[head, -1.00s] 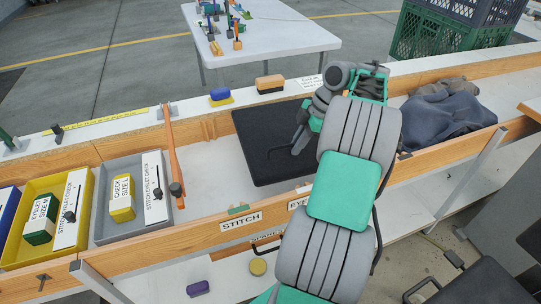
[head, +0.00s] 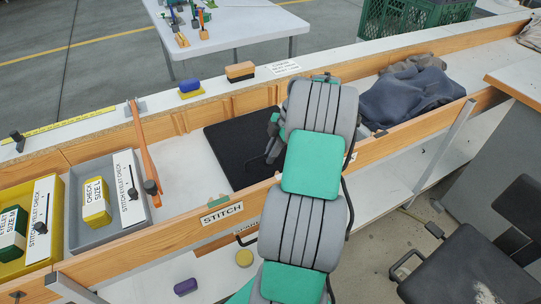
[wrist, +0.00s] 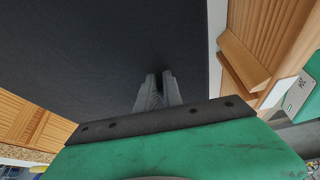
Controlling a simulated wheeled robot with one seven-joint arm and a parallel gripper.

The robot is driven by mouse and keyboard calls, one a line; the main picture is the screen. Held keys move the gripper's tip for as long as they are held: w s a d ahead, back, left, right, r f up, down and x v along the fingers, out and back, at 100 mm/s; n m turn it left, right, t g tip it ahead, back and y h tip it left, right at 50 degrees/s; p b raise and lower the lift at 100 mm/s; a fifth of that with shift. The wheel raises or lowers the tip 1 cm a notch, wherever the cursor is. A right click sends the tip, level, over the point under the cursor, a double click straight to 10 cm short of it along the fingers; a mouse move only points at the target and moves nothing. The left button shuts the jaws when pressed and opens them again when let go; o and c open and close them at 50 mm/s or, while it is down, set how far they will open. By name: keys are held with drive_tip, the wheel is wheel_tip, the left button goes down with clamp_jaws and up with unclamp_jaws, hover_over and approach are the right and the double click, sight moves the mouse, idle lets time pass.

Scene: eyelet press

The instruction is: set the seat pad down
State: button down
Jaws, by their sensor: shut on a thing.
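The seat pad is a flat black square (head: 232,142), lying roughly level inside the wooden-walled bench channel above the STITCH label. My gripper is at its right side, mostly hidden behind my arm in the head view. In the wrist view the dark pad (wrist: 130,50) fills much of the picture, and my gripper's grey fingers (wrist: 160,92) are close together at it, shut on it. The pad's right part is hidden in the head view. I cannot tell whether its underside touches the channel floor.
A grey tray (head: 75,225) and an orange bar (head: 140,140) are left of the pad. A blue-grey cloth heap (head: 410,98) lies to the right. A wooden wall (head: 250,100) runs behind. White channel floor (head: 185,160) is clear just left of the pad. A black chair (head: 480,245) stands at lower right.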

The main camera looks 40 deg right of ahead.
drive_tip(key=shift+r, duration=0.1)
drive_tip(key=shift+f, duration=0.2)
drive_tip(key=c, duration=1.5)
unclamp_jaws()
drive_tip(key=shift+r, duration=0.1)
